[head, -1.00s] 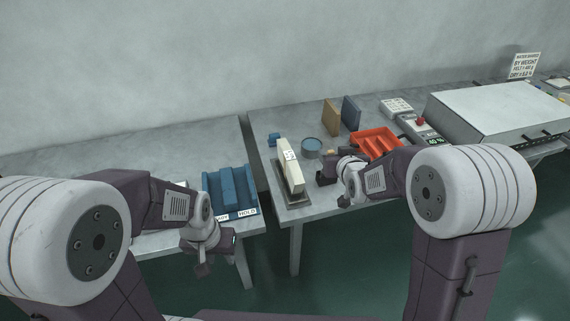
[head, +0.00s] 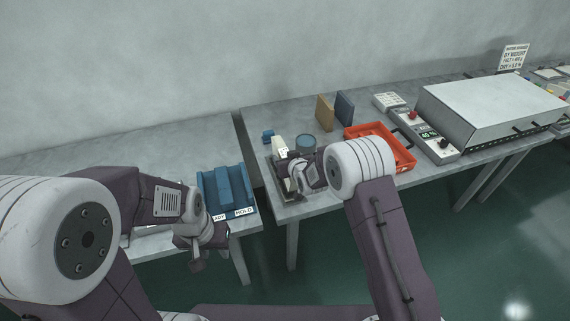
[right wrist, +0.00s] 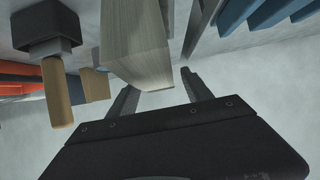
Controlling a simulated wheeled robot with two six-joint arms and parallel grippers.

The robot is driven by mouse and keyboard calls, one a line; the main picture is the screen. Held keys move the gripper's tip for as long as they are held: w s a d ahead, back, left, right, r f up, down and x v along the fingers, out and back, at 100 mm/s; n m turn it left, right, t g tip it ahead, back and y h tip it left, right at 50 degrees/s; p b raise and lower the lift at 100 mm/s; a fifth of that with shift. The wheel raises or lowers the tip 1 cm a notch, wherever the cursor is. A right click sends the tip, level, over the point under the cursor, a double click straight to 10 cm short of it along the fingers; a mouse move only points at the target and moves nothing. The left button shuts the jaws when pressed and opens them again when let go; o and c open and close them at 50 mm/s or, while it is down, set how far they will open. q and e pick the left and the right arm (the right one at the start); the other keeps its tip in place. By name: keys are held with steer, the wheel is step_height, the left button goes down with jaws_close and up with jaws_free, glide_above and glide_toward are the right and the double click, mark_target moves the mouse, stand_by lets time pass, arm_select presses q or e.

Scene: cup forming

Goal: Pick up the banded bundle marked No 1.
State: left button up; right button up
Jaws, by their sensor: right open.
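The cream bundle (head: 278,144) stands upright on a dark stand on the table in the head view. It has a white label (head: 283,151) whose print is too small to read. My right gripper (head: 288,174) is at the bundle's near side and hides much of it. In the right wrist view the layered end of the bundle (right wrist: 137,50) shows just beyond the open jaws of my right gripper (right wrist: 158,82), nearer the left finger. I cannot tell whether they touch. My left gripper (head: 196,258) hangs low in front of the left table; its jaws are unclear.
A blue divided rack (head: 226,190) with HOLD on a label stands left of the gap between tables. A round blue-grey tub (head: 305,144), an orange tray (head: 405,156) and two upright boards (head: 325,112) are near the bundle. A wooden-handled tool (right wrist: 57,90) shows in the wrist view.

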steer(key=shift+x, duration=1.2)
steer(key=shift+s+r, duration=0.1)
steer(key=shift+s, duration=0.1)
steer(key=c, duration=0.4)
jaws_close()
